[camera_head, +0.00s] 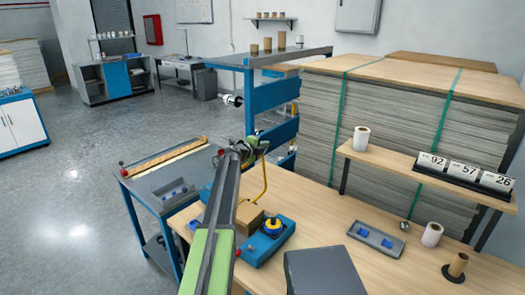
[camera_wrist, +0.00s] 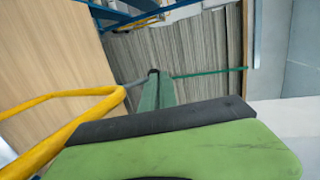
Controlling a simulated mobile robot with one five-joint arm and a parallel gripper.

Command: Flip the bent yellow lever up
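In the wrist view the yellow lever (camera_wrist: 62,120) crosses the left side. Its grey end (camera_wrist: 135,84) reaches the dark tip of a green finger of my gripper (camera_wrist: 154,76). Whether they touch, and whether the fingers are open or shut, I cannot tell.
A grey tray with blue pieces (camera_head: 375,238) and a white roll (camera_head: 432,234) lie to the right on the table. A raised shelf (camera_head: 400,165) holds number cards (camera_head: 464,172). A tall sheet stack (camera_head: 310,125) stands behind. Open floor (camera_head: 75,190) lies left.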

